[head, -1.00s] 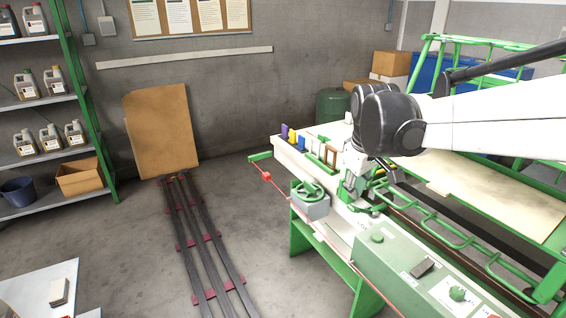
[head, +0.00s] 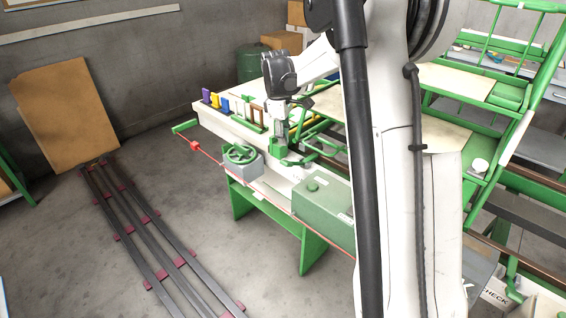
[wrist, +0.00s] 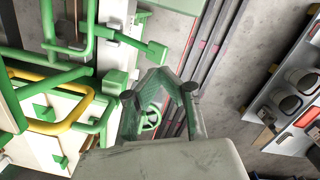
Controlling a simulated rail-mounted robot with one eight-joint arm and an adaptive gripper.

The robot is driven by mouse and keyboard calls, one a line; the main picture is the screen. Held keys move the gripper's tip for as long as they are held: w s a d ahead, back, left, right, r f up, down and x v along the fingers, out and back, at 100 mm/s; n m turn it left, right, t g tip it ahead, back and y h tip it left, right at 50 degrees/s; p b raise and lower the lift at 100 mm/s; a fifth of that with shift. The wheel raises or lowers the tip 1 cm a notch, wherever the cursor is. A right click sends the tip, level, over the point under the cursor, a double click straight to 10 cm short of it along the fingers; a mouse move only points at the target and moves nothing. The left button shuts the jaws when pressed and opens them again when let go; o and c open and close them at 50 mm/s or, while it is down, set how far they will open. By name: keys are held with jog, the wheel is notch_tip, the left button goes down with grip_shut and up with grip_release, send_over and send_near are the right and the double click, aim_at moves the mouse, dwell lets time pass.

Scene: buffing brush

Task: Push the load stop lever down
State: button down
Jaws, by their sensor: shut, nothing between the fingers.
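No lever is labelled, so I cannot tell for certain which part is the load stop lever. In the head view a green handle (head: 184,126) juts out at the machine's left end, beside a thin red rod with a red block (head: 195,146). In the wrist view a green arm with a block end (wrist: 155,52) sticks out just beyond my fingers. My gripper (head: 280,138) points down over the machine's near edge, right of the green handwheel (head: 240,153). In the wrist view my gripper (wrist: 160,74) is shut and empty, partly hiding the handwheel (wrist: 150,117). Contact is unclear.
Green bars and a yellow bent bar (wrist: 62,126) crowd the left of the wrist view. A green control box (head: 322,205) sits right of the handwheel. Dark floor rails (head: 150,240) lie left of the machine, with bare concrete around them.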

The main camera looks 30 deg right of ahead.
aim_at(286, 162)
jog(key=shift+w+d+f, duration=0.3)
jog(key=shift+w+f, duration=0.1)
jog(key=shift+f, duration=0.05)
jog(key=shift+f, duration=0.1)
jog(key=shift+s+d+f+b, duration=0.15)
jog(key=shift+f+b, duration=0.8)
jog(key=shift+f, duration=0.75)
jog(key=shift+s+d+f+b, duration=0.15)
jog(key=shift+f+b, duration=0.75)
jog(key=shift+f, duration=0.75)
jog(key=shift+a, duration=0.1)
jog(key=shift+f, duration=0.1)
